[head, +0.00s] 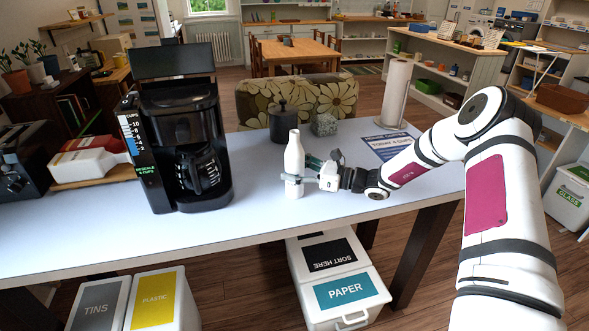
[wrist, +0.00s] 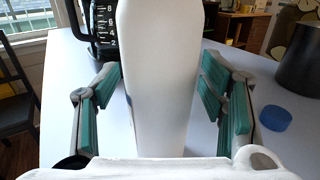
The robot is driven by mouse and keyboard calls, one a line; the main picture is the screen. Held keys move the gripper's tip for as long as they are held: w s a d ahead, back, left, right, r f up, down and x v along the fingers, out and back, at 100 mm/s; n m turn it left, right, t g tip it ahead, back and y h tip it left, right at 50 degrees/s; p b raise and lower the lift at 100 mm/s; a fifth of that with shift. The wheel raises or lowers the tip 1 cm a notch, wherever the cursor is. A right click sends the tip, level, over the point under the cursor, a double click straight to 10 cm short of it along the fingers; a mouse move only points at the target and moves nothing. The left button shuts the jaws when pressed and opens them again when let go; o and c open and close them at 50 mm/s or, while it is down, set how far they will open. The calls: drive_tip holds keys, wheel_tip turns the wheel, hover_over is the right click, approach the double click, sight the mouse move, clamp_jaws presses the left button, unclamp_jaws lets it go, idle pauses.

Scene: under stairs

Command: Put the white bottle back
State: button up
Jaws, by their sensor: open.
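The white bottle (head: 294,152) stands upright on the pale table (head: 258,207), to the right of the black coffee maker. My gripper (head: 303,171) reaches it from the right at the bottle's lower part. In the wrist view the bottle (wrist: 160,75) fills the middle, between the two green-padded fingers of my gripper (wrist: 160,88). The fingers are open, one on each side of the bottle, with narrow gaps showing beside it. The bottle's base is hidden in the wrist view.
The coffee maker (head: 181,135) stands left of the bottle. A dark canister (head: 283,124) and a speckled grey block (head: 324,125) are behind it. A paper-towel roll (head: 396,92) and a printed sign (head: 392,145) are farther right. The table front is clear. A blue disc (wrist: 275,118) lies near the right finger.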

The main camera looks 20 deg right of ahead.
drive_tip(key=shift+r, duration=0.15)
drive_tip(key=b+v, duration=0.1)
drive_tip(key=v, duration=1)
drive_tip(key=shift+s+d, duration=0.2)
drive_tip(key=shift+d, duration=0.05)
drive_tip(key=s+a+r+n+g+h, duration=0.6)
drive_tip(key=s+a+r+n+g, duration=0.4)
drive_tip(key=s+a+n, duration=0.5)
drive_tip(key=s+d+r+n+t+h, duration=0.2)
drive_tip(key=s+r+n+h, duration=0.2)
drive_tip(key=s, duration=0.6)
drive_tip(key=s+d+r+n+t+h, duration=0.2)
drive_tip(key=s+r+n+h, duration=0.3)
drive_tip(key=s, duration=0.5)
drive_tip(key=shift+d+n+t, duration=0.4)
drive_tip(key=shift+d, duration=0.4)
drive_tip(key=shift+s, duration=0.2)
